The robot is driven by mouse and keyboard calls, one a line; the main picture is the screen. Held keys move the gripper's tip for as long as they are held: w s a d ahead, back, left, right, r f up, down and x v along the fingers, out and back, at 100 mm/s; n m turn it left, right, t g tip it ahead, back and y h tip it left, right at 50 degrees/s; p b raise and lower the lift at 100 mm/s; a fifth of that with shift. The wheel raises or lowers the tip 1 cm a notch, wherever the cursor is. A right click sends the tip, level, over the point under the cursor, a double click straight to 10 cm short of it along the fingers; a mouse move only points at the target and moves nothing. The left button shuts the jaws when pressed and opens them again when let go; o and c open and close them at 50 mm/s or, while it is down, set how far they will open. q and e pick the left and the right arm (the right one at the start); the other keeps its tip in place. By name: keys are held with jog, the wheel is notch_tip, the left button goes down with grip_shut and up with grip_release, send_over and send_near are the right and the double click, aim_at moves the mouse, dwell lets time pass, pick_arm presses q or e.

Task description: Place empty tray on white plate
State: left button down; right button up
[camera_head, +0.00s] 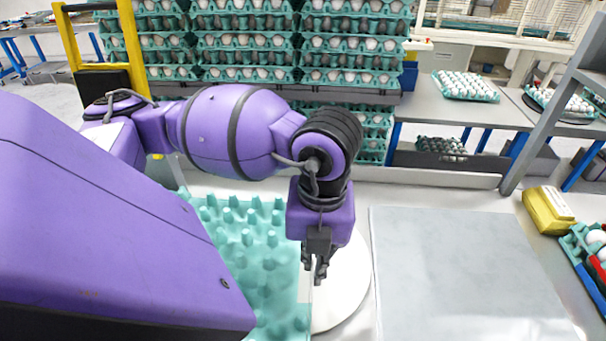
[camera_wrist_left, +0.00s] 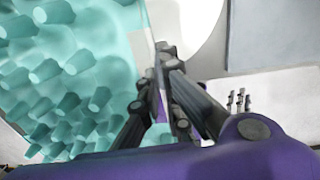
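The empty teal egg tray (camera_head: 250,250) lies on the table left of my left gripper, partly hidden by my arm. It also fills the left of the left wrist view (camera_wrist_left: 70,70). The round white plate (camera_head: 345,285) is just right of the tray; the gripper partly covers it. In the wrist view the plate (camera_wrist_left: 195,25) shows at the top. My left gripper (camera_head: 316,272) points down by the tray's right edge, in front of the plate. In the wrist view its fingertips (camera_wrist_left: 168,55) are close together beside that edge; I see nothing clearly held. My right gripper does not show in the head view.
A flat grey panel (camera_head: 470,270) lies right of the plate. A yellow carton (camera_head: 547,210) and a teal tray with eggs (camera_head: 590,245) are at the far right. Stacks of egg trays (camera_head: 265,45) stand behind. Small grey finger-like parts (camera_wrist_left: 240,102) show in the wrist view.

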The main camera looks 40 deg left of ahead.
pick_arm(q)
jog(key=b, duration=0.6)
send_over(357, 259)
jog(key=s, duration=0.1)
jog(key=f, duration=0.8)
jog(key=shift+s+d, duration=0.15)
jog(key=shift+s, duration=0.05)
jog(key=shift+w+f, duration=0.55)
jog(key=shift+f, duration=0.15)
jog(key=shift+w+f, duration=0.15)
jog(key=shift+f, duration=0.75)
jog(key=shift+w+f, duration=0.1)
jog(key=shift+f, duration=0.8)
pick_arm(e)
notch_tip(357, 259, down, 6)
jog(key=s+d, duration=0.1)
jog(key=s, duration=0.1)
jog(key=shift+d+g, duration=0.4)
pick_arm(q)
jog(key=shift+f, duration=0.1)
